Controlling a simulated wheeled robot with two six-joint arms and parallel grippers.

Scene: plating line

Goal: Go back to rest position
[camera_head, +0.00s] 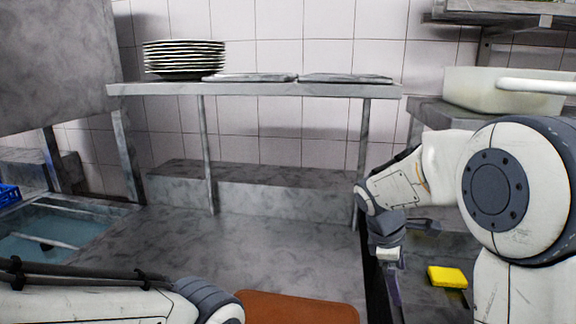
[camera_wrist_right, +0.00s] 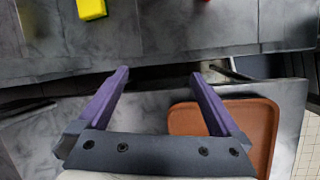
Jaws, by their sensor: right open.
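My right gripper (camera_head: 394,292) hangs downward at the right of the head view, over the edge between the left worktop and the right counter. In the right wrist view its two purple fingers (camera_wrist_right: 160,74) are spread apart with nothing between them. A brown tray (camera_head: 295,308) lies at the bottom middle of the head view. It also shows in the right wrist view, to the right of and partly behind the right finger (camera_wrist_right: 262,122). My left arm crosses the bottom left of the head view; its gripper is out of the frame.
A yellow sponge (camera_head: 447,276) lies on the right counter, near my right arm. A stack of plates (camera_head: 184,58) stands on the raised shelf (camera_head: 250,90) at the back. A pale tub (camera_head: 475,88) is at the upper right. A sink (camera_head: 50,235) is at left. The middle worktop is bare.

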